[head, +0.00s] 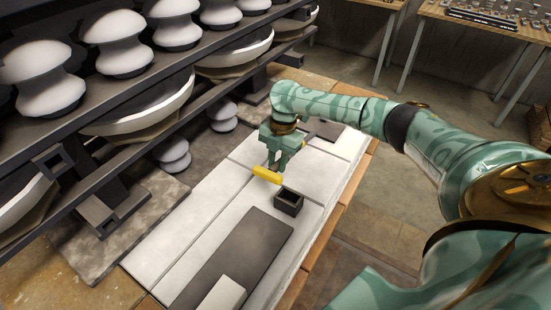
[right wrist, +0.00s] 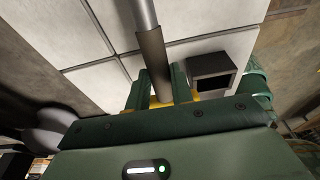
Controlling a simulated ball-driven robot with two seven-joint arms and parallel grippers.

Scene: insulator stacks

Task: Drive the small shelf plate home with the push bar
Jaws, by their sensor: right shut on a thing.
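My right gripper (head: 272,168) is shut on a yellow bar (head: 266,175), which I take to be the push bar, just above the pale slabs. In the right wrist view its fingers (right wrist: 165,82) stand either side of a brown sleeve (right wrist: 154,55) with a grey rod (right wrist: 145,14) reaching away; yellow (right wrist: 192,97) shows behind them. I cannot tell how the rod joins the yellow part. I cannot tell which piece is the small shelf plate; a flat dark plate (head: 238,252) lies on the slabs. My left gripper is not in view.
A small open dark box (head: 288,201) stands close beside the yellow bar; it also shows in the right wrist view (right wrist: 213,72). A pale block (head: 222,294) lies on the dark plate. A dark rack (head: 85,125) with several white insulators lines the left. Bare slab (head: 200,225) lies between.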

